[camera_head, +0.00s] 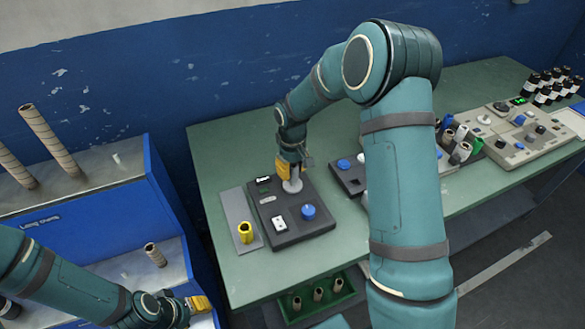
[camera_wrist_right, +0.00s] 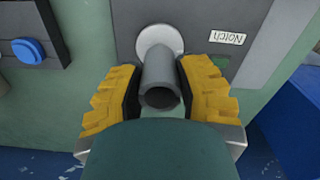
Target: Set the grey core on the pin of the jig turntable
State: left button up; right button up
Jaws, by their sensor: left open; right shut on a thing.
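The grey core (camera_wrist_right: 161,88) is a hollow tube. My right gripper (camera_head: 290,170) is shut on it, with a yellow finger on either side in the right wrist view (camera_wrist_right: 160,92). The core's far end overlaps the pale round turntable disc (camera_wrist_right: 160,36) of the dark jig (camera_head: 284,241). The core looks roughly upright over the disc in the head view. The pin is hidden, so I cannot tell whether the core is around it or resting on the disc. My left gripper (camera_head: 201,303) is open at the lower left, away from the jig.
The jig carries a blue knob (camera_head: 308,211) and a white switch (camera_head: 279,225). A yellow cylinder (camera_head: 245,232) stands on the grey plate beside it. A blue stand (camera_head: 75,235) with brown tubes is at left. A green tray (camera_head: 318,298) lies below the green table (camera_head: 222,155).

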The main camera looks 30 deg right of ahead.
jog(key=shift+f, duration=0.35)
dwell(0.3)
jog(key=shift+f+b, duration=0.35)
jog(key=shift+b, duration=0.1)
jog(key=shift+f, duration=0.5)
dwell(0.4)
jog(key=o, duration=1.4)
jog(key=shift+o, duration=0.2)
jog(key=shift+r, duration=0.1)
jog(key=shift+r+p, duration=2.55)
jog(key=shift+r, duration=1.45)
